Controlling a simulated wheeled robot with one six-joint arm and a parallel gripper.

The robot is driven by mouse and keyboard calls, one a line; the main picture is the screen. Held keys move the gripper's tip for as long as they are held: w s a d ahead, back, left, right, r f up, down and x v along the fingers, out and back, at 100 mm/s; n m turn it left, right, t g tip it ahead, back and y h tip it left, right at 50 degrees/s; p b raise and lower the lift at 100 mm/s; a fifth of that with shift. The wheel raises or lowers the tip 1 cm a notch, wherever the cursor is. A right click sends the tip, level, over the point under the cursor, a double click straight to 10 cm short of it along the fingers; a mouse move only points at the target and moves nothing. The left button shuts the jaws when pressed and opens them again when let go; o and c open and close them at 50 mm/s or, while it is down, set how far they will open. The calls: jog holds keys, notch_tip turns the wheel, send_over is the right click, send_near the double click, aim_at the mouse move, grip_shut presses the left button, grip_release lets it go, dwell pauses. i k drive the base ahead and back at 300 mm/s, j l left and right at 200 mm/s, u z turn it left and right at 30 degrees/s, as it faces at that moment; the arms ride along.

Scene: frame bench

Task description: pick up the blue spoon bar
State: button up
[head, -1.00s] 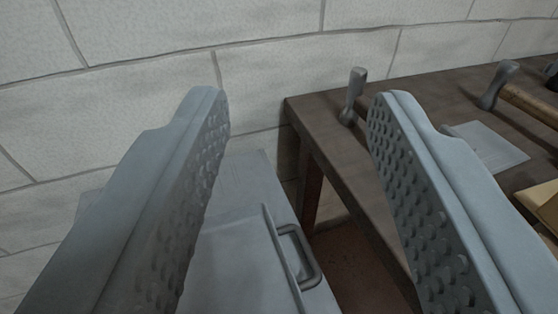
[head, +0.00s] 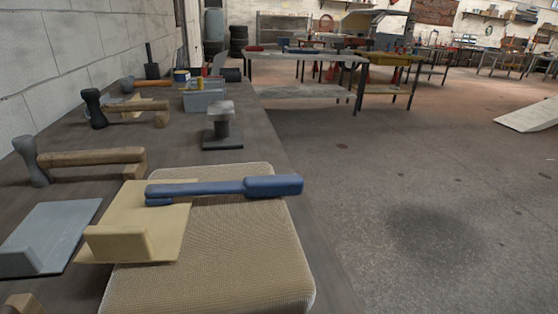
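The blue spoon bar (head: 222,189) shows in the head view, left of centre. It lies crosswise, with its thick end (head: 273,186) to the right and its thinner, forked-looking end to the left. Its left part is over a yellow plate with a raised block (head: 150,222), and its right part is over a tan woven pad (head: 225,265). I cannot tell exactly where it touches them. My gripper is not in view.
Hammers (head: 92,157) and a grey plate with a block (head: 52,236) lie left on the dark bench (head: 190,145). A small metal anvil-like stand (head: 222,125) and a grey box (head: 204,98) stand behind the pad. Open floor (head: 420,200) is at right.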

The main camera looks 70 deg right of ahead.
aim_at(252, 187)
jog(key=z, duration=1.3)
